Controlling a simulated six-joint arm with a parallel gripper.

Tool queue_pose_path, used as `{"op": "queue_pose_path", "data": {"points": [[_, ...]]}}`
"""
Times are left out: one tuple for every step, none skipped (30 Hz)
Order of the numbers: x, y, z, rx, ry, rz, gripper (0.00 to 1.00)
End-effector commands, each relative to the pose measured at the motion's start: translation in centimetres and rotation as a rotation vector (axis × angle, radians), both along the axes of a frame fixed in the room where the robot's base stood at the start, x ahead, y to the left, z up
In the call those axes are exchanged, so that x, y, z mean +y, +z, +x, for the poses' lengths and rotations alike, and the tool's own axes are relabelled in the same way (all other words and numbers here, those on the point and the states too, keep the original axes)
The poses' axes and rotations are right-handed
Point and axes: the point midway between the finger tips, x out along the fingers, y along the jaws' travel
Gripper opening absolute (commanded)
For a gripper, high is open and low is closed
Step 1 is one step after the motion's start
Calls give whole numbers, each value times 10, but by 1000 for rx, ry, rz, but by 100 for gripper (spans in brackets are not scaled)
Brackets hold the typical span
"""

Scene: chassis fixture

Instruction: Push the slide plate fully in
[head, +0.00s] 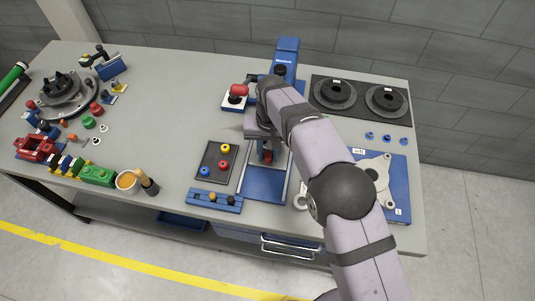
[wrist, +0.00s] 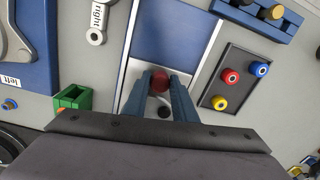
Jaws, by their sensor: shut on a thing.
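The slide plate (wrist: 135,76) appears to be the pale metal plate between two rails, with a red knob (wrist: 160,82) near its edge. A bare blue bed (wrist: 170,32) shows beyond that edge in the wrist view. The blue bed also shows in the head view (head: 264,184), toward the table's front. My gripper (wrist: 160,86) is shut on the red knob, one finger on each side. In the head view my gripper (head: 267,155) is over the fixture, and my arm hides much of the slide plate and the right rail.
A dark tray with coloured knobs (head: 217,163) and a blue block (head: 214,200) lie left of the fixture. A blue plate with a grey casting (head: 378,180) lies to the right.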

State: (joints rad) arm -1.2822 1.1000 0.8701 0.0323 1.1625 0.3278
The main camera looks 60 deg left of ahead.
Motion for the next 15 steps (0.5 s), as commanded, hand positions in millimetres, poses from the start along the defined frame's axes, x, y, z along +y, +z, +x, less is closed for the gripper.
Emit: {"op": "queue_pose_path", "data": {"points": [[2,1,0,-1,0,7,0],[2,1,0,-1,0,7,0],[2,1,0,-1,0,7,0],[2,1,0,-1,0,7,0],[2,1,0,-1,0,7,32],[2,1,0,-2,0,6,41],[1,1,0,-2,0,6,43],[1,1,0,-1,0,5,43],[1,1,0,-1,0,5,43],[1,1,0,-1,0,4,43],[1,1,0,-2,0,4,43],[1,1,0,-1,0,3,43],[1,1,0,-1,0,3,43],[1,1,0,-1,0,3,43],[1,1,0,-1,0,3,43]]}}
